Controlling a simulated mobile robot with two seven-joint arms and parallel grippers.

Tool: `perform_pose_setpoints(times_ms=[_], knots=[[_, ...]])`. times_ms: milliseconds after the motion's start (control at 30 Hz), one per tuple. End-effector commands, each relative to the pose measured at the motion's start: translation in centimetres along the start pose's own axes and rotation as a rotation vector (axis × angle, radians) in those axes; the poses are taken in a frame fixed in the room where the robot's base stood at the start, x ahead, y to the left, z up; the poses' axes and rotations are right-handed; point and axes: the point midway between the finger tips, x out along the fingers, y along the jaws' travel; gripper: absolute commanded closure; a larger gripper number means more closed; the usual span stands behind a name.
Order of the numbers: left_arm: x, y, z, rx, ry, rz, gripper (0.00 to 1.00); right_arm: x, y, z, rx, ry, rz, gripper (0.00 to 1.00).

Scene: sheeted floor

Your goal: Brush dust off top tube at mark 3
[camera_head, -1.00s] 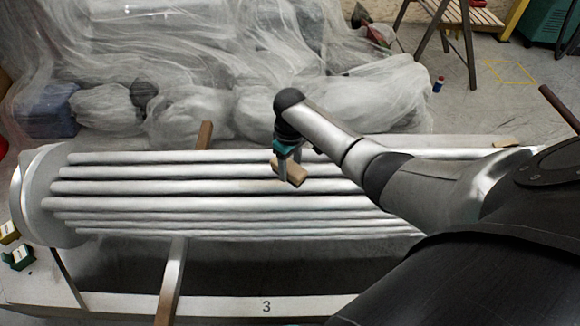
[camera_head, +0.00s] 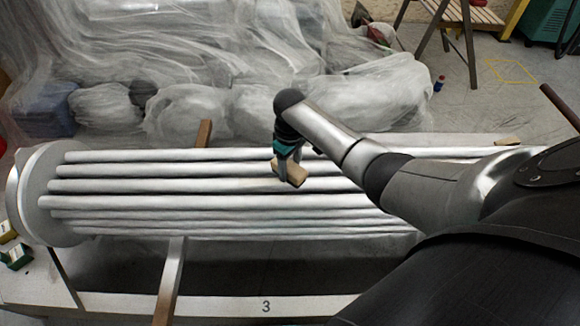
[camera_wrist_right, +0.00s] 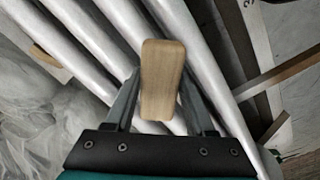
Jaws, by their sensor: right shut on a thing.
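My right gripper (camera_head: 285,170) is shut on a wooden block (camera_head: 294,173), which looks like the back of a brush. Its bristles are hidden underneath. In the right wrist view the block (camera_wrist_right: 162,78) sits between the two fingers, over the pale tubes. In the head view the block is over the upper part of the tube bundle (camera_head: 150,186), roughly in line with the mark 3 (camera_head: 266,307) on the frame's front rail. I cannot tell whether the brush touches a tube. Dust is not clearly visible. My left gripper is not in view.
A round end plate (camera_head: 30,195) closes the bundle at the left. A wooden post (camera_head: 204,133) rises behind the tubes, and a cross-beam (camera_head: 170,280) stands in front. Sheeted objects (camera_head: 190,110) fill the back. Small green boxes (camera_head: 17,256) lie at the far left.

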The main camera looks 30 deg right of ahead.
Motion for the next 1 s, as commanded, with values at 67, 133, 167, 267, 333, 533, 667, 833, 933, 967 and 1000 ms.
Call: perform_pose_setpoints(times_ms=[67, 133, 167, 267, 333, 533, 667, 833, 933, 967, 1000], knots=[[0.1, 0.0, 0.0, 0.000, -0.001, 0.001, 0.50, 0.0, 0.0, 0.0, 0.000, 0.001, 0.000, 0.90], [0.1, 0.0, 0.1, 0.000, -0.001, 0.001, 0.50, 0.1, 0.0, 0.0, 0.000, 0.001, 0.000, 0.90], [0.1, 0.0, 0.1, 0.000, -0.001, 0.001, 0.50, 0.2, 0.0, 0.0, 0.000, 0.001, 0.000, 0.90], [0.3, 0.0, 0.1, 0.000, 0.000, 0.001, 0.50, 0.4, 0.0, 0.0, 0.000, 0.001, 0.000, 0.90], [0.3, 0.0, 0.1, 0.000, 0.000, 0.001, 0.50, 0.6, 0.0, 0.0, 0.000, 0.001, 0.000, 0.90], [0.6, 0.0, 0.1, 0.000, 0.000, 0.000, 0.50, 1.0, 0.0, 0.0, 0.000, 0.001, 0.000, 0.90], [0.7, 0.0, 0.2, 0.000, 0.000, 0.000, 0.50, 1.2, 0.0, 0.0, 0.000, 0.001, 0.000, 0.90], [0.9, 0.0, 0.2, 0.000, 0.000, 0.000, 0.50, 1.6, 0.0, -0.1, 0.000, 0.001, 0.000, 0.90], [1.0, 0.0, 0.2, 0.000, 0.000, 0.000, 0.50, 1.8, 0.0, -0.1, 0.000, 0.001, 0.000, 0.90], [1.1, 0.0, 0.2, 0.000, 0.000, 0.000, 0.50, 1.8, 0.0, -0.1, 0.000, 0.001, 0.000, 0.90], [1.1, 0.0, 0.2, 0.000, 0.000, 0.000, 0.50, 1.9, 0.0, 0.0, 0.000, 0.001, 0.000, 0.90]])
